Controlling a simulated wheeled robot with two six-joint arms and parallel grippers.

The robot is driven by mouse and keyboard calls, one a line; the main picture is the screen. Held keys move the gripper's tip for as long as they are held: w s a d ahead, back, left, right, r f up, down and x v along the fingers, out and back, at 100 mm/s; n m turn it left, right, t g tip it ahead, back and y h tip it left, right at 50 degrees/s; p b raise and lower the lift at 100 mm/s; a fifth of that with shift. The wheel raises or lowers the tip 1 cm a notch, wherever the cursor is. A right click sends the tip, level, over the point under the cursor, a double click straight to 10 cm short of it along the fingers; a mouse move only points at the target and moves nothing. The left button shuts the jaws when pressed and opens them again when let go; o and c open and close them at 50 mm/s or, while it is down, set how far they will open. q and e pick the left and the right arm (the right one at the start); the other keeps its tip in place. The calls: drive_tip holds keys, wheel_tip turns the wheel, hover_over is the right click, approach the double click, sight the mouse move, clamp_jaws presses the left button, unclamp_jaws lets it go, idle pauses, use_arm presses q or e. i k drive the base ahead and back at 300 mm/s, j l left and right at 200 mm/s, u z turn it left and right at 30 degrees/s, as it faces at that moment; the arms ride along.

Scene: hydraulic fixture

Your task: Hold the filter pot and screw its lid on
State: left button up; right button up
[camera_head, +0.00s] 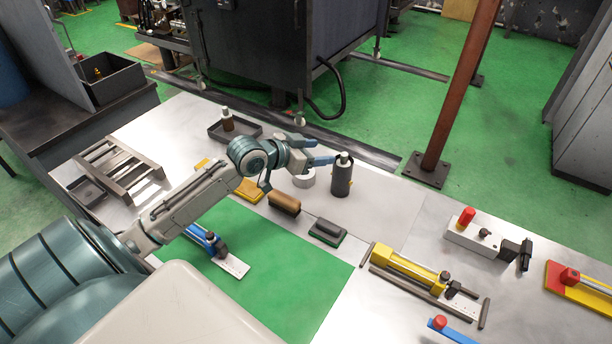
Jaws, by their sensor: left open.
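A dark upright cylinder, which looks like the filter pot (341,182), stands on the light metal bench top. A pale knob or neck shows at its top. A low white round piece (305,180), possibly the lid, lies just left of the pot, partly covered by my left gripper. My left gripper (332,151) reaches in from the left with its blue fingers open. The fingers are close to the pot's top. I cannot tell whether they touch it or lie around it. My right gripper is not in view.
A slatted rack (125,172) stands left. A green mat (290,268), brushes, a yellow cylinder (405,269) and a grey valve block (478,236) lie in front and right. Bare bench lies right of the pot.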

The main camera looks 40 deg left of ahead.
sight(342, 182)
drive_tip(key=j+z, duration=0.2)
drive_tip(key=j, duration=0.5)
drive_tip(key=k+j+z, duration=0.2)
drive_tip(key=j, duration=0.45)
drive_tip(key=i, duration=0.1)
